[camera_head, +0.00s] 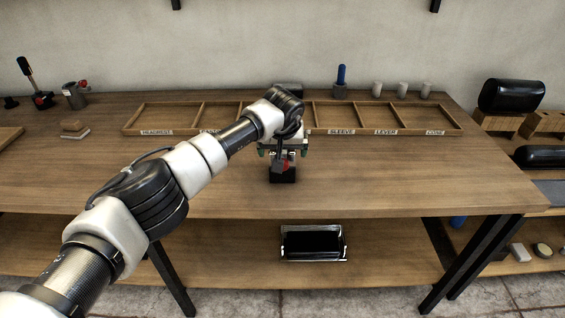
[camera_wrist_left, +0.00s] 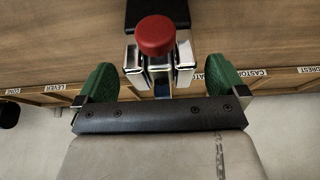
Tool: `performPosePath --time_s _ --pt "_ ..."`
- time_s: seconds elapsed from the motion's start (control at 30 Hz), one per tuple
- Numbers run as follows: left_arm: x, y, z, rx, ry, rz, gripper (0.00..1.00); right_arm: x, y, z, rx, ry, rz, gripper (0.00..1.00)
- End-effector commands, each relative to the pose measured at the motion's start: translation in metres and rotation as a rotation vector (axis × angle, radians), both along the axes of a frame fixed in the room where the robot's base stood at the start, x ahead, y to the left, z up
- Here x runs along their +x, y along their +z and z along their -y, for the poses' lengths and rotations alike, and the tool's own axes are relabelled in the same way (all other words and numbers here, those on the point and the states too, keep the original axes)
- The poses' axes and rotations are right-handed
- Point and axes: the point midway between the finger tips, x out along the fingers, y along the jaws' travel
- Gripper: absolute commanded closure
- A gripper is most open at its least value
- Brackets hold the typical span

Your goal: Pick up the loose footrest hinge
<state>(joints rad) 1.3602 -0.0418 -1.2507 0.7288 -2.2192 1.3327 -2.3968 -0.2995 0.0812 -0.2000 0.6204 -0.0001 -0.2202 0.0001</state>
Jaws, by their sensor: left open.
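A small piece with a black base, two upright silver plates and a red knob, which looks like the footrest hinge (camera_head: 283,175), stands on the bench near the middle. It also shows in the left wrist view, where its red knob (camera_wrist_left: 155,36) is at the top centre. My left gripper (camera_head: 283,147) is just above it in the head view and hides part of it. In the left wrist view the green fingers of my left gripper (camera_wrist_left: 160,88) are wide apart and empty. The silver plates lie ahead between them, with gaps on both sides. My right gripper is not in view.
A shallow wooden tray (camera_head: 455,119) with labelled compartments lies behind the gripper. A blue-topped piece (camera_head: 341,82) and several pale cylinders stand behind it. A black padded footrest (camera_head: 313,242) lies on the lower shelf. The bench is bare left and right of the hinge.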

Motion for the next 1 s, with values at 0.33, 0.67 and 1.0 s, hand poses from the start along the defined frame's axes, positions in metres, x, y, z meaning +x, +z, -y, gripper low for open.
performPosePath --time_s 0.33,0.67,1.0 --pt "-0.0001 0.0002 0.0000 -0.001 0.001 0.000 0.32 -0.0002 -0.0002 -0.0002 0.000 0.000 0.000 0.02" --pt "-0.0001 0.0005 -0.0001 -0.001 0.001 0.000 0.83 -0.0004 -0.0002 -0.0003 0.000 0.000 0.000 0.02" --pt "0.0004 0.0042 0.0002 -0.002 0.000 0.004 0.97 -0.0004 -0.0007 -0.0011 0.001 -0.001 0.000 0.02"
